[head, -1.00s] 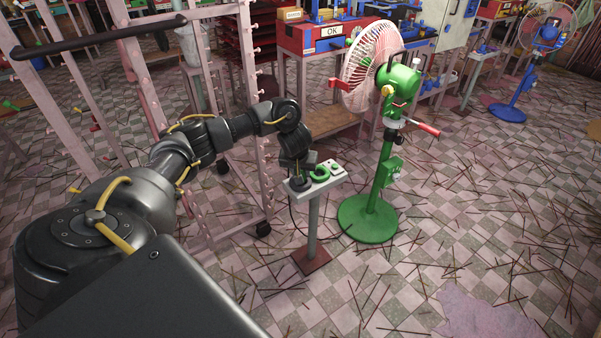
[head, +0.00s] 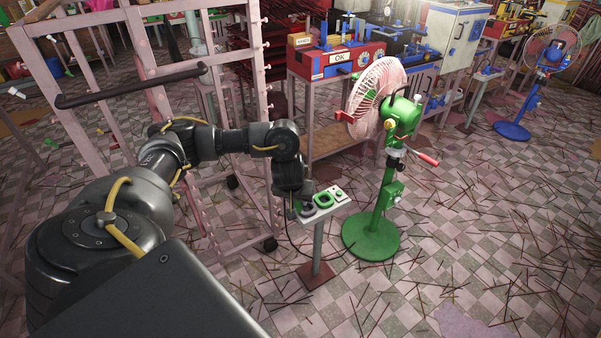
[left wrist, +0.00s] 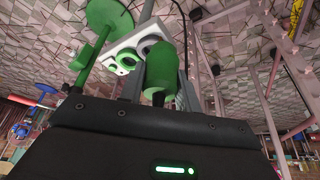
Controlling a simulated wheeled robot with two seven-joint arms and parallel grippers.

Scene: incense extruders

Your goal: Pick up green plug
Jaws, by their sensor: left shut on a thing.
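The green plug (left wrist: 160,66) is a rounded green piece in the middle of the left wrist view. My left gripper (left wrist: 158,98) is shut on it. Whether the plug still touches the panel cannot be told. My right gripper is not in view.
A green pedestal fan (head: 375,235) stands just right of the panel. A pink rack on wheels (head: 262,190) stands to the left, close to my arm. A red machine (head: 325,62) is behind. Incense sticks litter the tiled floor (head: 480,250).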

